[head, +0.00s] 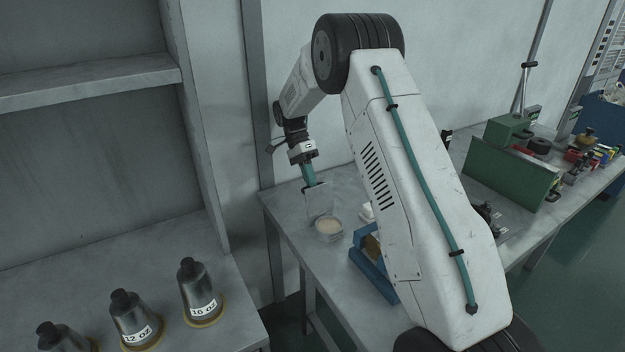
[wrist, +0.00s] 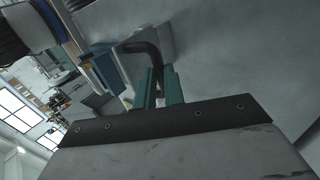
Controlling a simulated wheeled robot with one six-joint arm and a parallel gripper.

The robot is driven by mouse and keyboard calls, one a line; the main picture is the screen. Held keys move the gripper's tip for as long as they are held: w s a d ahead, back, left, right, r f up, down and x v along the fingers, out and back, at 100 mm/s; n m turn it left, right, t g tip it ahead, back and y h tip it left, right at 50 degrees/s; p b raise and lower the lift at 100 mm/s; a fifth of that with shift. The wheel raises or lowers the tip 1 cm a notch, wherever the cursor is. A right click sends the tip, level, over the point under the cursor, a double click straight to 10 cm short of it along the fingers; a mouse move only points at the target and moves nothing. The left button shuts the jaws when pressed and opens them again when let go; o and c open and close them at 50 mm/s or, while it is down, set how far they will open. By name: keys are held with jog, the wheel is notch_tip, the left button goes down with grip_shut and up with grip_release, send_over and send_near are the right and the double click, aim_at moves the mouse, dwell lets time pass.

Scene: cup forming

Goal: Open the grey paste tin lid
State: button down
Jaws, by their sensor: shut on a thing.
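The grey paste tin (head: 329,236) stands near the far left end of the grey worktable, and pale cream paste shows inside it. Its grey lid (head: 319,202) is raised and stands nearly upright at the tin's back edge. My gripper (head: 311,183) is just above the lid, with its teal fingers pointing down. In the wrist view the teal fingers of my gripper (wrist: 160,88) are shut on a dark bent bar (wrist: 150,52), which looks like the lid's handle. The lid's hinge is too small to make out.
A blue holder (head: 372,272) stands right of the tin, partly behind my arm. A green box-like fixture (head: 505,175) and small parts stand farther right. Several labelled metal cones, including one marked 16 OZ (head: 200,295), stand on the shelf at left.

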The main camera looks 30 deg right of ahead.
jog(key=shift+w+f, duration=0.25)
jog(key=shift+f, duration=0.35)
jog(key=shift+w, duration=0.1)
jog(key=c, duration=1.5)
grip_release()
jog(key=shift+w, duration=0.1)
jog(key=shift+r, duration=0.15)
